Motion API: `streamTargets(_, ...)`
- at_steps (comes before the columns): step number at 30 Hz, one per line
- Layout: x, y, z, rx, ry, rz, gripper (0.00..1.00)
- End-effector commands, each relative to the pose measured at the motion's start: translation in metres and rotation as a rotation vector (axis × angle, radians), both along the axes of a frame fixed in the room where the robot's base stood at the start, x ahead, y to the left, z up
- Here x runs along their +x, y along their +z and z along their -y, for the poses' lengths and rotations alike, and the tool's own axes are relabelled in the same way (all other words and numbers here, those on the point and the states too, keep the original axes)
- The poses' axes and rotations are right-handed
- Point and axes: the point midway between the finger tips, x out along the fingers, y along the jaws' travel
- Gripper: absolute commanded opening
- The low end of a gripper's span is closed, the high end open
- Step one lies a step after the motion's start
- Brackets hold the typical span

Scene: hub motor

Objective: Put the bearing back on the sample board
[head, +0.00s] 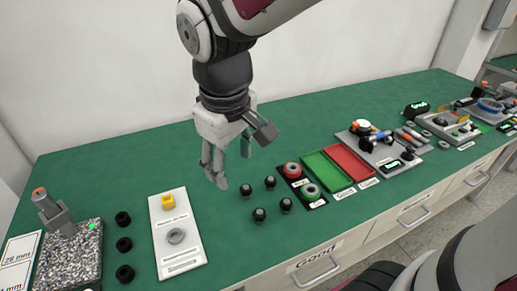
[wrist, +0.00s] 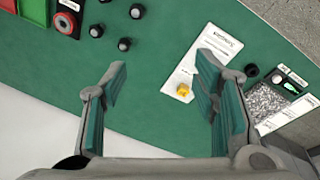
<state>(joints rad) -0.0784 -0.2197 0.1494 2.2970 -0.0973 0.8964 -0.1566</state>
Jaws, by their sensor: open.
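The white sample board (head: 181,252) lies flat on the green table at the left in the head view. A yellow block (head: 168,201) sits at its far end, and a grey ring (head: 176,236) that looks like the bearing lies near its middle. The board (wrist: 194,65) and yellow block (wrist: 183,90) also show in the wrist view, right of centre; the right finger hides part of the board, and I cannot make out the ring. My gripper (head: 214,173) is open and empty, pointing down above the table, right of the board. Its fingers (wrist: 160,74) are wide apart in the wrist view.
Several black knobs (head: 270,182) stand right of my gripper, and others (head: 123,245) stand left of the board. Green (head: 325,170) and red (head: 349,162) trays lie to the right. The table behind the board is clear.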

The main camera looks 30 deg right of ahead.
Motion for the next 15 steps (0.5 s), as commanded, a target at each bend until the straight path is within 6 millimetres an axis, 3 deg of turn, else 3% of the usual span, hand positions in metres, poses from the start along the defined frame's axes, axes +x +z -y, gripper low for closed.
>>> streamTargets(3,-0.037,0.018,0.024,0.036,-0.131,0.056,0.55)
streamTargets(9,-0.092,0.028,0.048,0.113,-0.31,0.124,0.55)
streamTargets(15,-0.121,0.026,0.056,0.167,-0.4,0.156,0.55)
